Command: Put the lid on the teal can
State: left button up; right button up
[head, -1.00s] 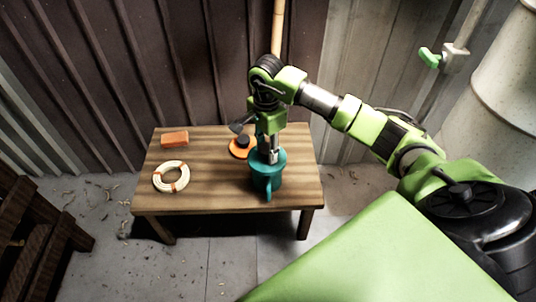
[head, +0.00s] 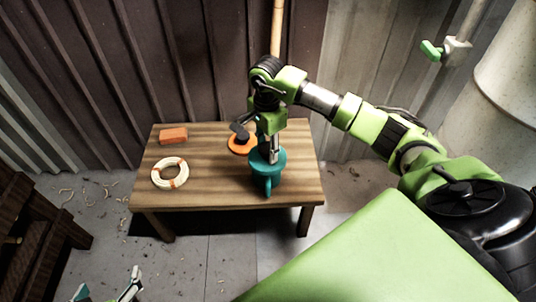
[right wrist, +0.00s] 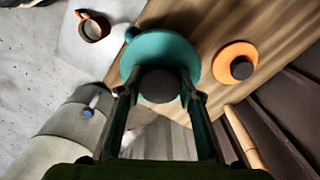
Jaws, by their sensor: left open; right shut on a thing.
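The teal can (head: 264,186) stands on the wooden table, its handle toward the front. A teal lid (right wrist: 152,50) with a dark knob (right wrist: 159,86) covers the can's top in the right wrist view; it also shows in the head view (head: 279,160). My right gripper (right wrist: 160,92) is shut on the lid's knob, directly above the can. I cannot tell whether the lid rests fully on the rim. My left gripper (head: 107,289) is open and empty at the bottom left, low and away from the table.
An orange lid (head: 241,147) with a dark knob lies just behind the can. The table's right front is clear. An orange mug (right wrist: 93,29) shows in the wrist view.

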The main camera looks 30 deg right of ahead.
pick_arm(q)
jog(key=shift+w+r, duration=0.25)
jog(key=shift+w, duration=0.05)
pick_arm(e)
jog(key=shift+w, duration=0.15)
dwell(0.5)
pick_arm(q)
jog(key=shift+w+d+r+t, duration=0.15)
jog(key=shift+w+r+t, duration=0.05)
jog(key=shift+t, duration=0.2)
pick_arm(e)
jog(key=shift+d, duration=0.1)
pick_arm(q)
jog(key=shift+w+d+r, duration=0.2)
jog(key=shift+w+r, duration=0.05)
jog(key=shift+r, duration=0.05)
pick_arm(e)
jog(key=shift+w+d, duration=0.1)
jog(key=shift+w, duration=0.1)
pick_arm(q)
jog(key=shift+w+r+t, duration=0.2)
jog(key=shift+t, duration=0.1)
jog(key=shift+w+d+r+t+b, duration=0.15)
jog(key=shift+w+r+t+b, duration=0.15)
jog(key=shift+r+b, duration=0.05)
pick_arm(e)
jog(key=shift+w+d+f, duration=0.1)
jog(key=shift+w, duration=0.1)
